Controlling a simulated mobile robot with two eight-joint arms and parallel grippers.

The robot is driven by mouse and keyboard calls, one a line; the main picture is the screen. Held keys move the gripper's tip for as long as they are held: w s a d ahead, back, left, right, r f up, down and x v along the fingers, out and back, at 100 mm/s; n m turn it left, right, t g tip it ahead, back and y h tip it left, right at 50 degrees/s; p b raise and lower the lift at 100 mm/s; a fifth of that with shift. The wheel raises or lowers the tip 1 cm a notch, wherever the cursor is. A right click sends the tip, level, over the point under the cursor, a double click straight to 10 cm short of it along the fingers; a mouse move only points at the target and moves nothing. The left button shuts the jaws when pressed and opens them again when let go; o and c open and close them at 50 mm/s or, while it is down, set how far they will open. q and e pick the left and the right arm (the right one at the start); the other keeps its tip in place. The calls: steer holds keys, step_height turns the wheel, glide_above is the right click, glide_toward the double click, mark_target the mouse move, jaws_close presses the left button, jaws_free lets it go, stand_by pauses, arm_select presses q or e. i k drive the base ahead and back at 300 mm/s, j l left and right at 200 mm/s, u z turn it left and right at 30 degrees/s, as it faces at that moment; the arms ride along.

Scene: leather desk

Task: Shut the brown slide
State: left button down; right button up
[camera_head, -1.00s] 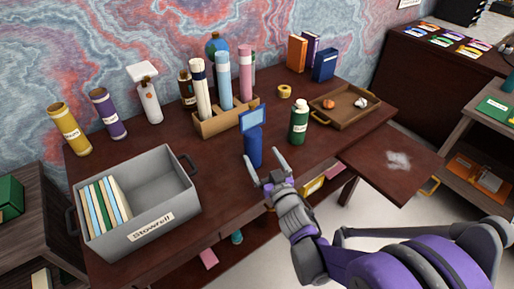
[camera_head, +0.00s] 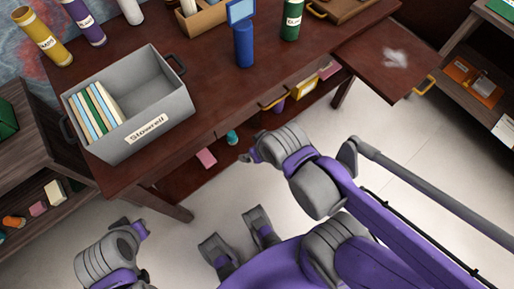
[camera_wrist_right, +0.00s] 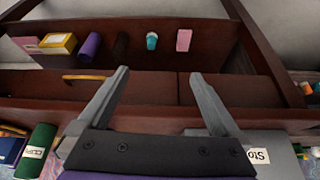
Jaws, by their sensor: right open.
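The brown slide (camera_head: 385,58) is a flat dark-brown board pulled out from the right end of the desk. It has a pale smudge on top and a yellow handle (camera_head: 425,87) on its outer edge. My right gripper (camera_head: 248,156) is low in front of the desk's front edge, well left of the slide and apart from it. In the right wrist view the right gripper (camera_wrist_right: 158,75) is open and empty, facing the desk front; I cannot make out the slide there. My left gripper (camera_head: 138,230) is at the lower left, away from the desk; its jaws are unclear.
A grey bin (camera_head: 135,105) with books stands on the desk's left. A yellow drawer handle (camera_head: 274,98) juts from the desk front. The floor below the slide is clear.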

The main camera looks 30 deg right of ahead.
mark_target(390, 60)
steer(key=k+l+z, duration=0.4)
steer(key=l, duration=0.2)
steer(key=z, duration=1.7)
steer(key=i+j+z, duration=0.1)
steer(key=z, duration=0.25)
steer(key=i+j+z, duration=0.4)
steer(key=j, duration=0.3)
steer(key=i+l, duration=0.05)
steer(key=i, duration=0.05)
